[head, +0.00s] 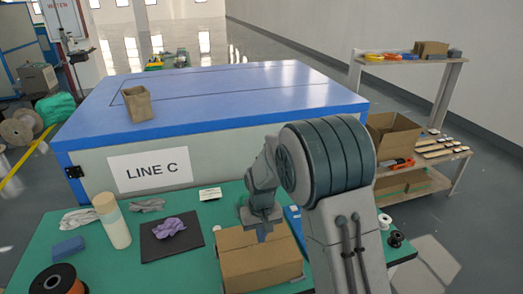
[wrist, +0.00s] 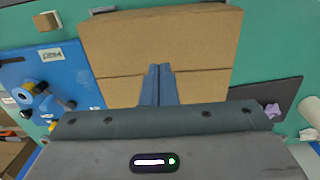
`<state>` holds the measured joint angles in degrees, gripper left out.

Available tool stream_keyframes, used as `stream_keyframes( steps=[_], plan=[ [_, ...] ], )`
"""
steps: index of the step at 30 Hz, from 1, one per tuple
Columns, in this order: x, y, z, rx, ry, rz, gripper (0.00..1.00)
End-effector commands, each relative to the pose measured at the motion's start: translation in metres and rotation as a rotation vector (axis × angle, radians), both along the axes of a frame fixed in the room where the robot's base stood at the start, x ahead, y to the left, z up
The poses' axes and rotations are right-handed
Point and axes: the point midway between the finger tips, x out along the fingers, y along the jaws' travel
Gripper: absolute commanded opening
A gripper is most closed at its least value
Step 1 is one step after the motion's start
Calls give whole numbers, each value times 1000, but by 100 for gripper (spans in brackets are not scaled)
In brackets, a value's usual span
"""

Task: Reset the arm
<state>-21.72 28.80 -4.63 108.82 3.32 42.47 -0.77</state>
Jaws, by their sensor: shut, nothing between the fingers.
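My gripper (head: 262,236) hangs over a closed cardboard box (head: 262,266) on the green table (head: 190,262). In the wrist view my gripper (wrist: 158,70) shows its two blue-grey fingers shut together with nothing between them. The box (wrist: 205,40) lies beneath the fingers, its flaps closed. Whether the fingertips touch the box, I cannot tell. My arm stretches forward and hides part of the table to the right of the box.
A blue board (wrist: 45,85) with parts lies beside the box. The LINE C cabinet (head: 235,143) stands behind.

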Motion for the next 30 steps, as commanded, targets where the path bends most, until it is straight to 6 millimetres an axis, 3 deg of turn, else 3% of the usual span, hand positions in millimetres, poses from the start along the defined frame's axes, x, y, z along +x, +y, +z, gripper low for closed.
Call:
stream_keyframes(
  steps=[5,11,21,30],
  plan=[
    [-9,-14,28,15,-26,-23,0],
    [-39,-49,85,40,-85,-75,0],
    [-116,-102,154,61,-193,-162,0],
    [-191,-136,179,54,-289,-235,0]
  ],
)
